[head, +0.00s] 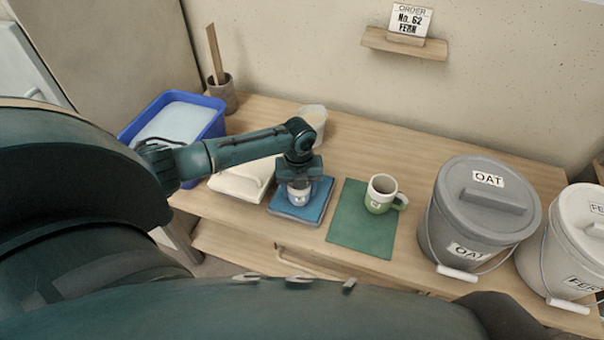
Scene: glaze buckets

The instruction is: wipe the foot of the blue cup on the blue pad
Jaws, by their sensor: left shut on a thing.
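The blue cup (299,197), of which a pale band and a small label show, is at the blue pad (314,205). My left gripper (299,181) points down from above and is shut on the cup. The gripper hides most of the cup's top. I cannot tell whether the cup's foot touches the pad or is just above it. The blue pad lies in a shallow tray near the table's front edge. My right gripper is not in view.
A white and green mug (380,195) stands on a green mat (350,232) to the right. A grey OAT bucket (450,215) and a white FERN bucket (560,250) stand further right. A white block (235,184), a blue tub (214,126) and a pale container (313,117) are nearby.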

